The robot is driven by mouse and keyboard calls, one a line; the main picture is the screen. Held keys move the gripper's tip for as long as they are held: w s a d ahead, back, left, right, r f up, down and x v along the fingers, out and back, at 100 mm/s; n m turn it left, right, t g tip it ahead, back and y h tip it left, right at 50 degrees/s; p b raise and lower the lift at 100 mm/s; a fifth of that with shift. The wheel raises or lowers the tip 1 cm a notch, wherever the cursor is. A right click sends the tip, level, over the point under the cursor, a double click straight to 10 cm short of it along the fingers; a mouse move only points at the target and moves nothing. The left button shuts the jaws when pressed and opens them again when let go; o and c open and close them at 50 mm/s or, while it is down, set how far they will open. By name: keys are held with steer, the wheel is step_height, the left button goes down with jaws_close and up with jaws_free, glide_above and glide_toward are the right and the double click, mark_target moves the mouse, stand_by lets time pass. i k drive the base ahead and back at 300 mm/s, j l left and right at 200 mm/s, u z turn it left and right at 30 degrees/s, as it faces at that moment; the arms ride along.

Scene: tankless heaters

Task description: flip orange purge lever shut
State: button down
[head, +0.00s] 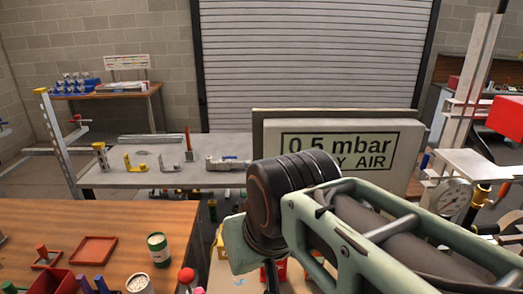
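A thin upright orange-brown lever (188,138) stands at the back of the grey bench, by a small grey bracket (190,156). I cannot tell for sure that it is the purge lever. A yellow-orange fitting (480,197) shows at the right, by a round gauge. My arm crosses the lower right, its dark rounded joint in front of the sign. I cannot make out my gripper; its fingers do not show.
A sign reading "0.5 mbar" (408,158) stands behind my arm and partly hidden. The grey bench (120,180) carries yellow brackets. The wooden table (110,221) at lower left holds a red tray (94,250), a green-white can (158,249) and other items. A pressure gauge (455,196) is at right.

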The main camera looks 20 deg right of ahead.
mark_target(506, 187)
steer(key=z, duration=2.15)
